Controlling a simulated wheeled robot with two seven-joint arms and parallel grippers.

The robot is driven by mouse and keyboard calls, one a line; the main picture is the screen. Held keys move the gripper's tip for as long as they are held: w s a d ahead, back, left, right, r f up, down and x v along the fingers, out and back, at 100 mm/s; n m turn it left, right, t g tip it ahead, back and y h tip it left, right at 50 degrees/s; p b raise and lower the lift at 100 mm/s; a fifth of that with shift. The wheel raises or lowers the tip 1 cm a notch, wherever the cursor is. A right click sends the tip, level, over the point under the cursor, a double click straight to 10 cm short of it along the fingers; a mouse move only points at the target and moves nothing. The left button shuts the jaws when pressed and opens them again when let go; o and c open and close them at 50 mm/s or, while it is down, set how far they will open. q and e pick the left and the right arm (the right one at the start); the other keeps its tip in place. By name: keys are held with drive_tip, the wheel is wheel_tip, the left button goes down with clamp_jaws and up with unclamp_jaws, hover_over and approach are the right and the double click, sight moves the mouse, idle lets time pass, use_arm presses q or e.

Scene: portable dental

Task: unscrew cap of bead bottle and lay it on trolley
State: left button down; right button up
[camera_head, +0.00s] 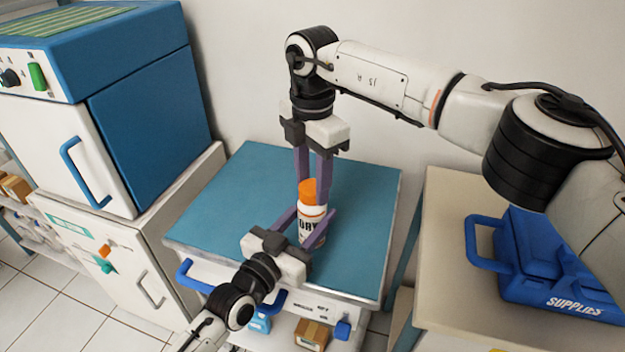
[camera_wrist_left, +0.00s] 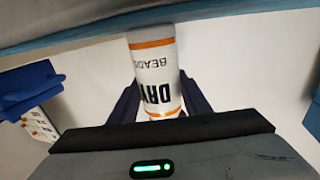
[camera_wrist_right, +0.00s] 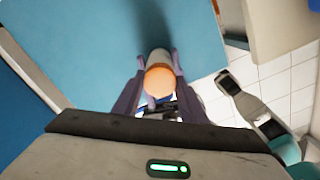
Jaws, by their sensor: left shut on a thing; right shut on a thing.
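The bead bottle (camera_head: 312,222) is white with orange bands and dark lettering, and stands upright on the blue top of the trolley (camera_head: 240,205). Its orange cap (camera_head: 308,190) is on the bottle's top. My left gripper (camera_head: 312,228) is shut on the bottle's body from the front. The left wrist view shows the bottle (camera_wrist_left: 155,75) between its fingers. My right gripper (camera_head: 311,180) points down from above and is shut on the cap. The right wrist view shows the cap (camera_wrist_right: 159,80) between its fingertips. Whether the cap is loosened cannot be told.
A blue and white cabinet unit (camera_head: 150,110) stands left of the trolley. A blue supplies case (camera_head: 555,265) sits on a beige cabinet (camera_head: 450,270) at the right. The trolley top around the bottle is bare, with free room to the left and back.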

drive_tip(key=n, duration=0.8)
drive_tip(key=shift+n, duration=0.3)
drive_tip(key=n, duration=0.8)
drive_tip(key=shift+r, duration=0.1)
drive_tip(key=n, duration=0.4)
drive_tip(key=shift+n, duration=0.3)
drive_tip(key=n, duration=1.2)
drive_tip(key=shift+n, duration=0.4)
